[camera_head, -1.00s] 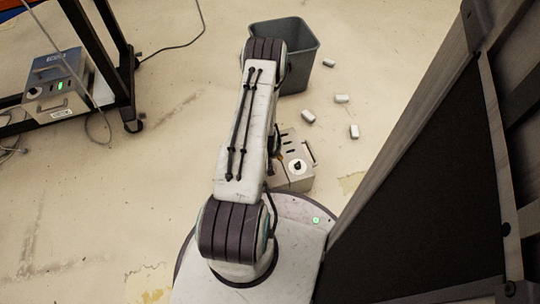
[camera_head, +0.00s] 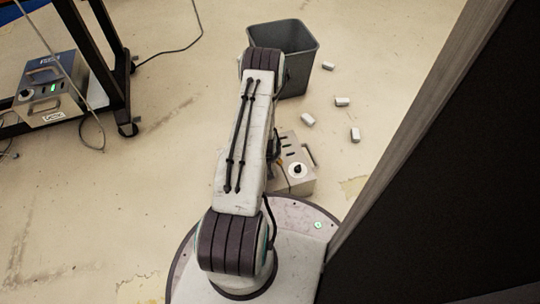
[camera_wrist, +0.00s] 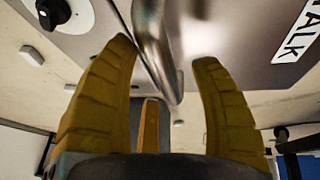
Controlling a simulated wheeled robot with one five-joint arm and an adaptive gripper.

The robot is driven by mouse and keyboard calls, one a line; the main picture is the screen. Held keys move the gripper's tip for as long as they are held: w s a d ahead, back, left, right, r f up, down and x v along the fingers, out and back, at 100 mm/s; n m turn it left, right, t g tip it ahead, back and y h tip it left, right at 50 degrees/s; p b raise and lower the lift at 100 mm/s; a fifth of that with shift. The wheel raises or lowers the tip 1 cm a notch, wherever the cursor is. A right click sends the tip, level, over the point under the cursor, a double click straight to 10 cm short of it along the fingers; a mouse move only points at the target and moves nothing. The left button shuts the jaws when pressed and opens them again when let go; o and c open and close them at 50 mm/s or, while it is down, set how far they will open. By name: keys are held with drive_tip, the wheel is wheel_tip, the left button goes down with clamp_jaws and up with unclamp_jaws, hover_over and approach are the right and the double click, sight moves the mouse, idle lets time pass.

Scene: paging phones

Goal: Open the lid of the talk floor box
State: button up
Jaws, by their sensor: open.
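The talk floor box (camera_head: 292,183) is a grey metal box on the floor just beyond my base, with a white dial and a bar handle on its right side. My arm partly covers it in the head view. In the wrist view the box's metal face (camera_wrist: 245,45) is close, with a TALK label (camera_wrist: 298,33) and a black knob (camera_wrist: 52,12). My gripper (camera_wrist: 163,52) has its yellow fingers apart, one on each side of the metal bar handle (camera_wrist: 152,35). I cannot tell whether they touch it.
A grey bin (camera_head: 299,70) stands behind the box, with several small white blocks (camera_head: 342,101) to its right. A tall dark panel (camera_head: 430,200) closes off the right side. A second box with a green light (camera_head: 50,90) sits on a rack at left. Open floor lies left.

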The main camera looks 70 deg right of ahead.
drive_tip(key=shift+c, duration=0.3)
clamp_jaws()
drive_tip(key=shift+r, duration=0.15)
